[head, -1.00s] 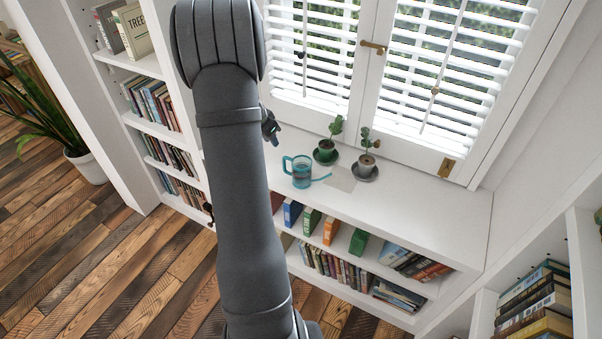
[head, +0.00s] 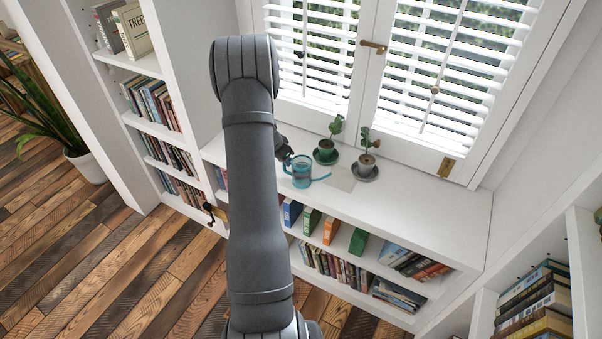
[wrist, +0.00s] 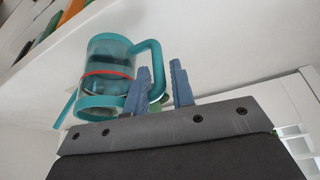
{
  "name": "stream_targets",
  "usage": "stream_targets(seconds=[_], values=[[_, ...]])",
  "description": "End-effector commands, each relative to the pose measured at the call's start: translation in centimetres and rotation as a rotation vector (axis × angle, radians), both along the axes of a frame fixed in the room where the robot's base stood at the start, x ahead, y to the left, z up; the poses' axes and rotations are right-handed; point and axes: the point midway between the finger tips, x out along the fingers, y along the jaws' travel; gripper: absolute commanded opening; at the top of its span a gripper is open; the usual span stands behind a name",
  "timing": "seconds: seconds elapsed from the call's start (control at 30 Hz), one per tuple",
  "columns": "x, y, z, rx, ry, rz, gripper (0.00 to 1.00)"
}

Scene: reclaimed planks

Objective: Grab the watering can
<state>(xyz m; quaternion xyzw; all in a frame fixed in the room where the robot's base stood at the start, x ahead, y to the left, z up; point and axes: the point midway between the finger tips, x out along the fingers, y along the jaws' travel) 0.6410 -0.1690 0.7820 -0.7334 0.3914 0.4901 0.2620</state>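The watering can (head: 301,172) is a clear teal-tinted vessel with a teal rim, a thin spout pointing right and a handle on its left. It stands on the white shelf top below the window. In the wrist view the can (wrist: 104,75) shows a red band, and its handle (wrist: 156,60) appears between my two blue-grey fingers. My gripper (wrist: 161,68) is open, with a gap between the fingers. In the head view my gripper (head: 286,153) is partly hidden by my arm, close to the can's handle side. Whether a finger touches the handle I cannot tell.
Two small potted plants on saucers, one in a green pot (head: 326,151) and one in a grey pot (head: 367,162), stand right behind the can. The shelf top (head: 430,208) is clear to the right. The window blinds (head: 450,70) rise behind.

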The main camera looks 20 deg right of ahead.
Motion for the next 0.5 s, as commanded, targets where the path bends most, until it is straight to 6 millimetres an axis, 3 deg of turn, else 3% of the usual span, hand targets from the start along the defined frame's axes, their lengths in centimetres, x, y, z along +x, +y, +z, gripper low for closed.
stream_targets(seconds=[0.33, 0.43, 0.5], values=[[0.18, -0.27, -0.68, 0.000, -0.001, 0.000, 0.22], [0.17, -0.27, -0.68, -0.001, -0.001, 0.000, 0.03], [0.17, -0.27, -0.68, 0.000, 0.000, 0.000, 0.00]])
